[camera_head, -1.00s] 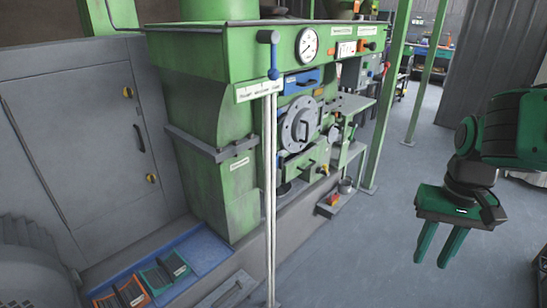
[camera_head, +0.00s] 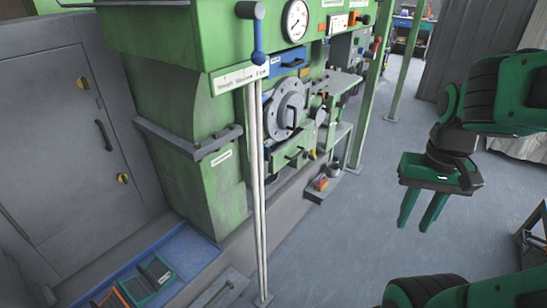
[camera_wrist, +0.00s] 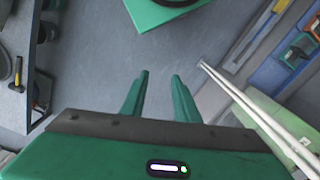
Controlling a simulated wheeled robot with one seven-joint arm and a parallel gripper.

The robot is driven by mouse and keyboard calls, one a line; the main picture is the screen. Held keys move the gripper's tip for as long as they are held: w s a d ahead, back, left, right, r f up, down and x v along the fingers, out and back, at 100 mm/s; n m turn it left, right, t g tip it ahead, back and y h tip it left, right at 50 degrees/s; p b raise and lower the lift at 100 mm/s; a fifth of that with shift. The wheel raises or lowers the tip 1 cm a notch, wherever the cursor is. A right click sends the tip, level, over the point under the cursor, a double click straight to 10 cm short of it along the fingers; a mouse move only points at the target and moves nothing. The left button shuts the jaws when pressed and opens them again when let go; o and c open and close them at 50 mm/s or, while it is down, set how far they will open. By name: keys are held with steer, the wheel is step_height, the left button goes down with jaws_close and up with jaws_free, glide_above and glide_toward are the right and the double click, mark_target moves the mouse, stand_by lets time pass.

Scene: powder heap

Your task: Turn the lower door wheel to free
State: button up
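A grey door (camera_head: 62,140) is at the left in the head view and looks shut. A small yellow-and-black wheel, the lower door wheel (camera_head: 123,178), sits near its right edge. A similar upper wheel (camera_head: 83,83) is above it, with a dark curved handle (camera_head: 104,135) between them. My gripper (camera_head: 413,226) is open and empty at the right, pointing down over the floor, far from the door. The wrist view shows its two fingers (camera_wrist: 160,76) apart with nothing between them. The door wheels are not visible there.
A green machine (camera_head: 175,120) with a gauge stands between the door and my gripper. Pale upright rods (camera_head: 258,200) stand before it. A blue tray (camera_head: 190,262) with small bins lies below the door. The grey floor (camera_head: 340,240) at centre right is clear.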

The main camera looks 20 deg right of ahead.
steer(key=w+a+f+m+t+y, duration=0.2)
steer(key=w+a+f+m+y, duration=0.2)
steer(key=w+a+f, duration=0.55)
steer(key=w+a+f+m+t+y, duration=0.1)
steer(key=w+a+f+m+y, duration=0.3)
steer(key=w+f, duration=0.95)
steer(key=w+d+r+m+t+y, duration=0.1)
steer(key=w+r+m+t, duration=0.5)
steer(key=w, duration=0.3)
steer(key=w+d+r+m+t+y, duration=0.2)
steer(key=w+r+m+t, duration=0.2)
steer(key=w+m+t, duration=0.3)
steer(key=w+a+m+g, duration=0.1)
steer(key=w+a, duration=0.5)
steer(key=w, duration=0.3)
steer(key=shift+f, duration=0.2)
steer(key=shift+a, duration=0.1)
